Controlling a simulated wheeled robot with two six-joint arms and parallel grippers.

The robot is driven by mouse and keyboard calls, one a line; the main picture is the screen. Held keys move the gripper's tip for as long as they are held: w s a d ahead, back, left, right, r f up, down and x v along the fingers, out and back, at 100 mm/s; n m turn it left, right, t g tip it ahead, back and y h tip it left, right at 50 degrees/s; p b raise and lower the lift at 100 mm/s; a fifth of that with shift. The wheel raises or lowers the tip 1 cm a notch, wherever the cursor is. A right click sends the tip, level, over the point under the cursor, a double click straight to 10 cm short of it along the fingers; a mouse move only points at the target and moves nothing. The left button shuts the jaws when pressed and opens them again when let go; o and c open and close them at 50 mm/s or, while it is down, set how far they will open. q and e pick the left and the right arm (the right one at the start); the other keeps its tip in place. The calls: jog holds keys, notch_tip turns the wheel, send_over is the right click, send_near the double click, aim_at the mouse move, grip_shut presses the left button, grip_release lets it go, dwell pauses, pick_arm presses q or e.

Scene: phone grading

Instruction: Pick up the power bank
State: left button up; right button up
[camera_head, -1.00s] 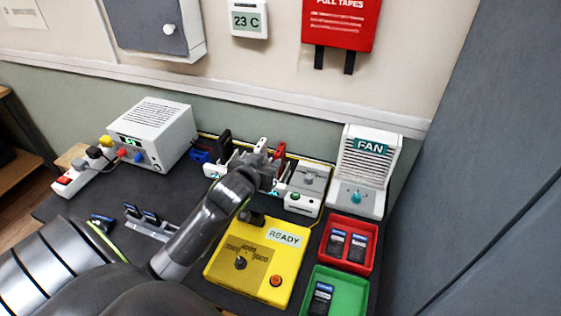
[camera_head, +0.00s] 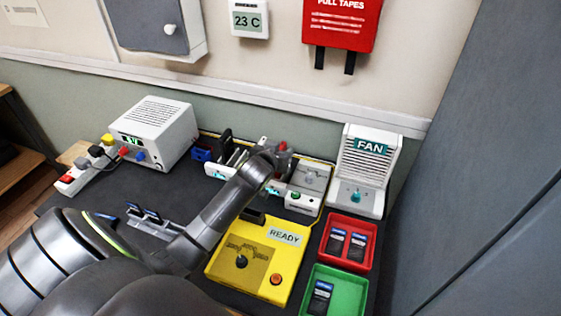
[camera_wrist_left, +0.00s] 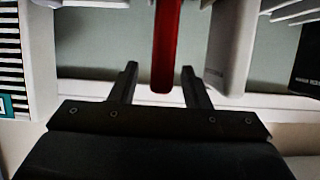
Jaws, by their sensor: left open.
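Several upright slabs stand in a rack behind the yellow box. No label that I can read marks one as the power bank. A red slab (camera_head: 283,147) shows just past my left gripper (camera_head: 277,163), whose fingertips are mostly hidden by my arm. In the left wrist view the open left gripper (camera_wrist_left: 160,82) has the red slab (camera_wrist_left: 166,45) between its two fingers, with gaps on both sides. A white slab (camera_wrist_left: 232,45) and a black slab (camera_wrist_left: 304,65) stand to the right there. In the head view the black slab (camera_head: 226,141) is left of my gripper. My right gripper is not seen.
A yellow READY box (camera_head: 236,250) stands in front of the rack. A fan (camera_head: 365,170) is close on the right, a white meter box (camera_head: 155,130) on the left. Red (camera_head: 372,229) and green (camera_head: 365,290) trays hold dark phones. The wall is just behind.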

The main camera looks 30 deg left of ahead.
pick_arm(q)
jog(key=shift+x, duration=1.3)
jog(key=shift+c, duration=0.4)
grip_shut()
